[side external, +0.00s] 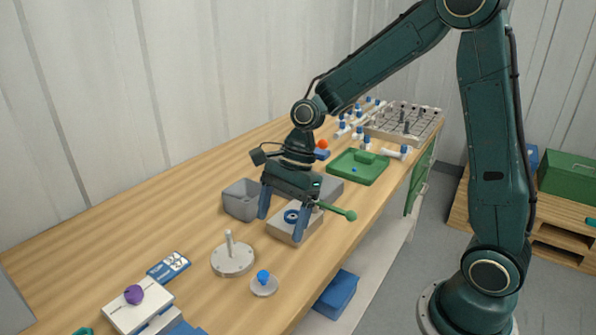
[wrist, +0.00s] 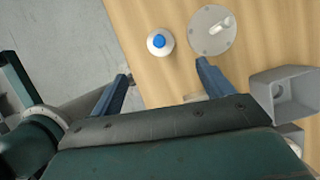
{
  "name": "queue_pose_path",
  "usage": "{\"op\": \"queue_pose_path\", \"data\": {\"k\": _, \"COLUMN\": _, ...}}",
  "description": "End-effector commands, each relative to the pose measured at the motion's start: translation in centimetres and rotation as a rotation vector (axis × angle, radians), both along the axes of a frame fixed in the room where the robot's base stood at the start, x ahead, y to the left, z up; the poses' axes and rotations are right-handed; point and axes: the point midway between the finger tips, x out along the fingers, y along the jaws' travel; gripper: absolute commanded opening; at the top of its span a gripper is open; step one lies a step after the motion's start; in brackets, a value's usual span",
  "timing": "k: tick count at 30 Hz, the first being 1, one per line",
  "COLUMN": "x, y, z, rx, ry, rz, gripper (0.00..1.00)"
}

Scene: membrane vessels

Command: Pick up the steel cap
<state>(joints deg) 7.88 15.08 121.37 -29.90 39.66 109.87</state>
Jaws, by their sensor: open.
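A small round pale metallic cap with a blue knob (side external: 263,279) sits on the wooden bench near its front edge. It also shows in the wrist view (wrist: 159,42), just beyond the gap between my fingers. A grey flat disc with an upright pin (side external: 232,262) stands to its left, and in the wrist view the disc (wrist: 213,30) lies right of the cap. I cannot tell for certain which one is the steel cap. My gripper (side external: 282,224) is open and points down, behind both pieces. Its fingers (wrist: 164,72) touch neither.
A grey bin (side external: 239,201) stands left of my gripper. A beige block with a blue ring (side external: 291,216) is close to my fingers, beside a green-ended rod (side external: 341,212). A green tray (side external: 357,168) stands farther back.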

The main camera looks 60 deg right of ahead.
Motion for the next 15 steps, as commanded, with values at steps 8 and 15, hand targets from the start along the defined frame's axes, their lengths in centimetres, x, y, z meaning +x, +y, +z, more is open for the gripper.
{"op": "queue_pose_path", "data": {"k": 8, "x": 0.0, "y": 0.7, "z": -1.5, "rx": 0.001, "ry": 0.002, "rz": 0.004, "gripper": 0.80}}
{"op": "queue_pose_path", "data": {"k": 15, "x": 0.1, "y": 2.0, "z": -4.8, "rx": 0.000, "ry": 0.004, "rz": 0.005, "gripper": 0.80}}
